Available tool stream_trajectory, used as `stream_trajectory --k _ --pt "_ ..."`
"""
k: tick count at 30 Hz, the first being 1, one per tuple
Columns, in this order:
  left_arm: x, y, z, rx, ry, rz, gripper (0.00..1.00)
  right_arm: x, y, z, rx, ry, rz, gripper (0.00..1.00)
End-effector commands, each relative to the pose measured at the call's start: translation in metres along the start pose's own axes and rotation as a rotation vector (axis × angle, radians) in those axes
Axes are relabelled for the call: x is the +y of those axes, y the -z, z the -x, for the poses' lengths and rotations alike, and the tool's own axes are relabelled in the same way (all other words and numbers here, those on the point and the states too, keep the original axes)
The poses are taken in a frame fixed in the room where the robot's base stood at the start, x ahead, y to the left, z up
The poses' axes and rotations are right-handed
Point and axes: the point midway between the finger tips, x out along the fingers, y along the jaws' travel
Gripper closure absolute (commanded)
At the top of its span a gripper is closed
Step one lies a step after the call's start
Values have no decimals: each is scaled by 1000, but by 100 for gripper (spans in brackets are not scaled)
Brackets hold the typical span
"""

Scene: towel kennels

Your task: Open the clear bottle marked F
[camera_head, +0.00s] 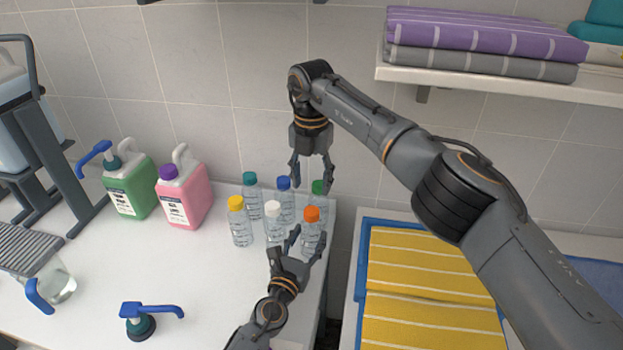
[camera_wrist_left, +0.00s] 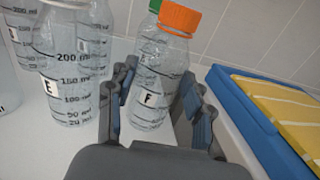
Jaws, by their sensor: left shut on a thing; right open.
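The clear bottle marked F (camera_head: 312,228) stands upright near the counter's right edge, with an orange cap (camera_head: 312,213) on it. In the left wrist view its F label (camera_wrist_left: 149,99) faces me, between my left fingers. My left gripper (camera_head: 309,243) is shut on the bottle's body from the front. My right gripper (camera_head: 312,172) points down, open and empty, above and behind the orange cap. It is apart from that cap, close to the green cap (camera_head: 318,187) of the bottle behind.
Several other clear bottles stand close by, with yellow (camera_head: 236,203), white (camera_head: 273,209), blue (camera_head: 284,183) and teal (camera_head: 249,178) caps. Pink (camera_head: 184,203) and green (camera_head: 131,193) jugs stand to the left. Yellow towels (camera_head: 425,285) lie in a blue tray (camera_head: 361,255) at right.

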Motion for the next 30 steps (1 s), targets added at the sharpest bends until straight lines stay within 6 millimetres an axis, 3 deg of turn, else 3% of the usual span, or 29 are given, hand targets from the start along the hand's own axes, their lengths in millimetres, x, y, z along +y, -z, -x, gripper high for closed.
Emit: stream_trajectory --k 12,18,25,30 --pt "0 1 0 1 0 0 100 0 0 0 1 1 -895 48" --pt "0 1 0 1 0 0 100 0 0 -1 1 3 -1227 48" --pt "0 1 0 1 0 0 100 0 0 -3 1 3 -1397 48" --pt "0 1 0 1 0 0 100 -1 0 -19 2 5 -1412 48"
